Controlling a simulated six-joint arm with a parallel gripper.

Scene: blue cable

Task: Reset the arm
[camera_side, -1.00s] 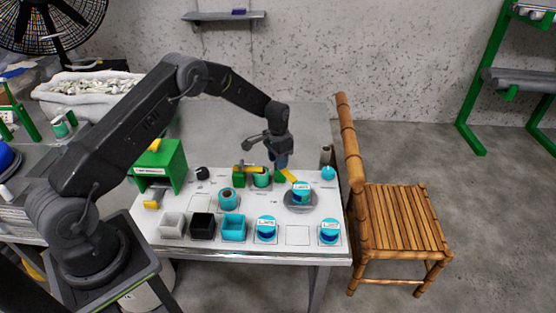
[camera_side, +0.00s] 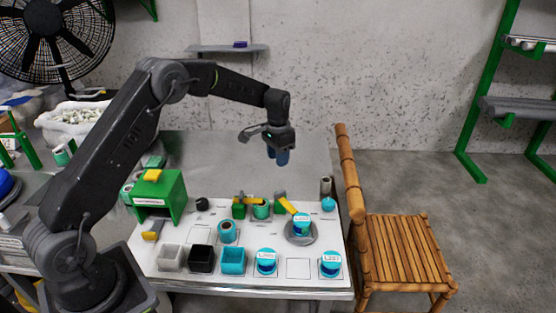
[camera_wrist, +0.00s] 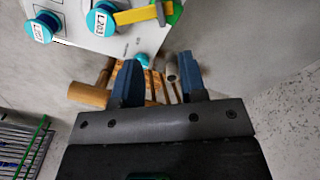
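My gripper (camera_side: 278,157) hangs in the air above the back of the white work board, clear of everything on it. In the wrist view its two blue fingers (camera_wrist: 158,82) stand apart with nothing between them.
The board holds a green box (camera_side: 160,196), grey (camera_side: 171,258), black (camera_side: 202,259) and cyan (camera_side: 233,261) bins, and several cyan spools, one on a round grey plate (camera_side: 300,239). A bamboo chair (camera_side: 400,250) stands close at the right. The air around my gripper is free.

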